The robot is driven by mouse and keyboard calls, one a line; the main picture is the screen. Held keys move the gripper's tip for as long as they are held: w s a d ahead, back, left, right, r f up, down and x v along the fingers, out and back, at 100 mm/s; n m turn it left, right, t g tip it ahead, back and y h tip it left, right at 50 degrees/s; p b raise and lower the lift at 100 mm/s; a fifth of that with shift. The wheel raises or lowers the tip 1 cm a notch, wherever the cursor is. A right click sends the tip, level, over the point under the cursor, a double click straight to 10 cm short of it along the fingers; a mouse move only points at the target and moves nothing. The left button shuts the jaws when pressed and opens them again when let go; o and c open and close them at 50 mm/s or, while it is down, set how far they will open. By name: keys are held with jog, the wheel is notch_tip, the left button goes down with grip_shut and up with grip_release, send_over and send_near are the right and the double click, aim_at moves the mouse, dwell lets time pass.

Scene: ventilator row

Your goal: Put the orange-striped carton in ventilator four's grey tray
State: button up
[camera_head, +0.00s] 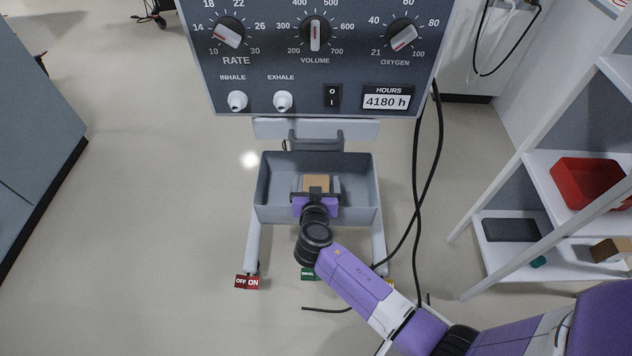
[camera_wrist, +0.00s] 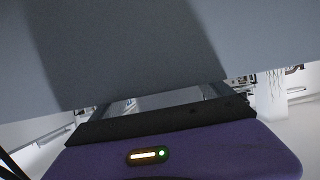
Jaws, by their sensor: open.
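A grey tray (camera_head: 265,205) hangs low on the front of the ventilator (camera_head: 320,80). No ventilator number is readable. A small tan carton (camera_head: 316,182) shows inside the tray, near its middle. I cannot make out an orange stripe on it. My gripper (camera_head: 316,188) reaches over the tray's front wall, its jaws open at the carton's near side and partly hiding it. I cannot tell whether the jaws touch the carton. In the wrist view, the purple gripper body (camera_wrist: 220,150) shows below a large grey surface, and the carton cannot be made out.
A white shelf unit (camera_head: 535,165) on the right holds a red bin (camera_head: 585,183), a dark flat box (camera_head: 511,230) and a brown-and-black box (camera_head: 611,250). Black cables hang right of the tray. A red OFF/ON tag (camera_head: 246,282) sits by the left leg. Floor at left is clear.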

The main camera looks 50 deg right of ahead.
jog(key=p+v, duration=0.1)
jog(key=v, duration=1)
jog(key=s+a+f+n+t+y, duration=0.2)
jog(key=s+a+n+y, duration=0.6)
jog(key=s, duration=0.6)
jog(key=s+a+r+t+y, duration=0.1)
jog(key=s+a+r, duration=0.1)
jog(key=r, duration=0.4)
jog(key=s+a+r+n+t, duration=0.1)
jog(key=s+a+r+t, duration=0.1)
jog(key=s+r, duration=0.3)
jog(key=s+a+r+n+t+y, duration=0.1)
jog(key=s+a+r, duration=0.1)
jog(key=r, duration=0.7)
jog(key=shift+s+r+y, duration=0.25)
jog(key=shift+s+y, duration=0.05)
jog(key=shift+s, duration=0.5)
notch_tip(320, 180, up, 16)
jog(key=p, duration=1.7)
jog(key=shift+r, duration=0.2)
